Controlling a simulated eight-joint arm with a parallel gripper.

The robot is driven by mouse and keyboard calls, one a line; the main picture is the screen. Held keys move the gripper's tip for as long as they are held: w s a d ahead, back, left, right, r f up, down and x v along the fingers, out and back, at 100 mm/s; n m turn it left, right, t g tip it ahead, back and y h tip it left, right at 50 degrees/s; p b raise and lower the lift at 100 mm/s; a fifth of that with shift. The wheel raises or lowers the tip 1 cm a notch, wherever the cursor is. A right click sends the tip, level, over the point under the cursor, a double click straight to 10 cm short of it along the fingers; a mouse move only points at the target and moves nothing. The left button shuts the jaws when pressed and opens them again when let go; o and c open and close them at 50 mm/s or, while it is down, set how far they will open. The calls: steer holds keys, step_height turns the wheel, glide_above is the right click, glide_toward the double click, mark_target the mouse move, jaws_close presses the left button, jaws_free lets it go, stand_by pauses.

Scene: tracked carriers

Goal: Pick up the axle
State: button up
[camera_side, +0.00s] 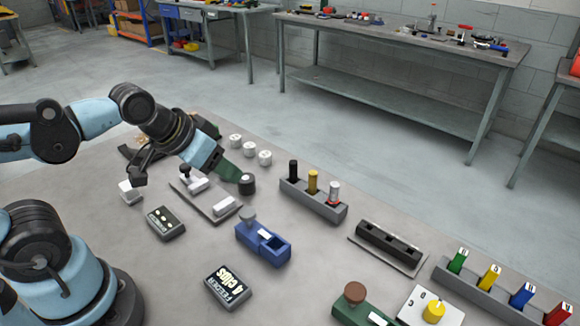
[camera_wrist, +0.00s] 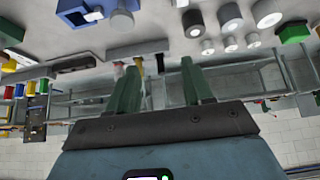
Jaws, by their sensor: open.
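My gripper (camera_side: 232,172) hangs over the left part of the bench, tilted down to the right, with green fingers. In the wrist view its two fingers (camera_wrist: 160,68) stand apart with nothing between them. I cannot tell which part is the axle. A dark round part with a pale centre (camera_side: 247,184) is at the fingertips in the side view; contact cannot be told. Several white round parts (camera_side: 250,150) stand behind the gripper. A grey plate (camera_side: 211,211) carrying white parts lies just below it. The gripper and arm hide some of the bench behind them.
A grey rack (camera_side: 322,209) holds black, yellow and red-white cylinders. A blue fixture (camera_side: 263,246) with a grey knob, a labelled box (camera_side: 227,287) and a black slotted block (camera_side: 388,243) stand to the right and front. Bare bench lies between them.

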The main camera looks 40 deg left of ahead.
step_height(320, 180, up, 2)
steer(key=n+g, duration=0.3)
steer(key=g, duration=0.4)
glide_above(313, 173)
step_height(313, 173, down, 12)
steer(key=shift+w+r, duration=0.1)
steer(key=shift+r, duration=0.1)
stand_by(0.4)
jaws_close()
